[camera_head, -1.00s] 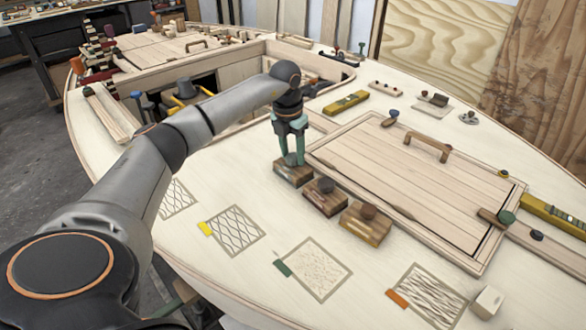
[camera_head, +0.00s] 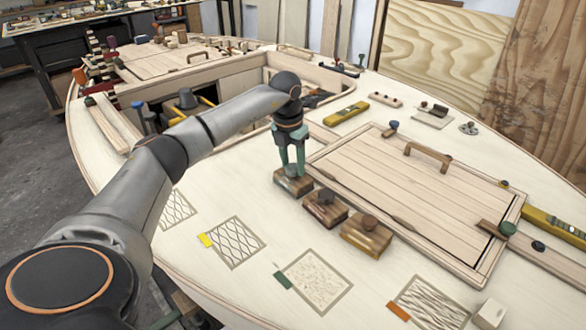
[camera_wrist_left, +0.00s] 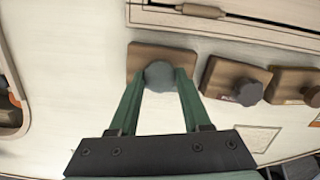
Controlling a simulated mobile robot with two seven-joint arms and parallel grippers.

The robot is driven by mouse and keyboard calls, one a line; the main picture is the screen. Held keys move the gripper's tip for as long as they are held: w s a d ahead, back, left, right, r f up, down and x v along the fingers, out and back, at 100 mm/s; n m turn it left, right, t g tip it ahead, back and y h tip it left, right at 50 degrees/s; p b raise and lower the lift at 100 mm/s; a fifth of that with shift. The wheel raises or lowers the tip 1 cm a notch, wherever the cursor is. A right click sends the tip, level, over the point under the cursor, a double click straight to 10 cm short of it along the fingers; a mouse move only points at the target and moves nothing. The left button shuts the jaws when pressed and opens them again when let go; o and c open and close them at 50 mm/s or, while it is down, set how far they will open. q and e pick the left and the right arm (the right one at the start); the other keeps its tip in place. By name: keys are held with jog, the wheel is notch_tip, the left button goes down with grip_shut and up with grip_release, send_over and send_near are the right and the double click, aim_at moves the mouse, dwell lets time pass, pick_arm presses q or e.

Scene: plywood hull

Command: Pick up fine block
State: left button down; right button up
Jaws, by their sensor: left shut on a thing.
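Three wooden blocks with round knobs stand in a row on the pale deck. My left gripper (camera_head: 293,172) is over the leftmost block (camera_head: 291,184), with its green fingers shut on that block's grey knob (camera_wrist_left: 159,75). The block's wooden base (camera_wrist_left: 137,60) shows around the knob in the left wrist view. It looks level and at or very near the deck; I cannot tell if there is a gap. The middle block (camera_head: 325,209) and the right block (camera_head: 366,236) stand free. No readable label shows which is fine. My right gripper is not in view.
A planked hatch (camera_head: 430,200) with a wooden handle lies just right of the blocks. Patterned patches (camera_head: 234,243) with coloured tabs line the deck's near side. A yellow level (camera_head: 346,113) lies behind. An open well is at the back left.

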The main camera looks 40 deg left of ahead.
aim_at(294, 165)
pick_arm(q)
notch_tip(294, 165, up, 3)
jog(key=shift+r, duration=0.15)
jog(key=s+d+r, duration=0.3)
jog(key=s+r, duration=0.6)
jog(key=s, duration=0.4)
jog(key=shift+s+d+r, duration=0.25)
jog(key=shift+d+r, duration=0.05)
jog(key=shift+d, duration=0.1)
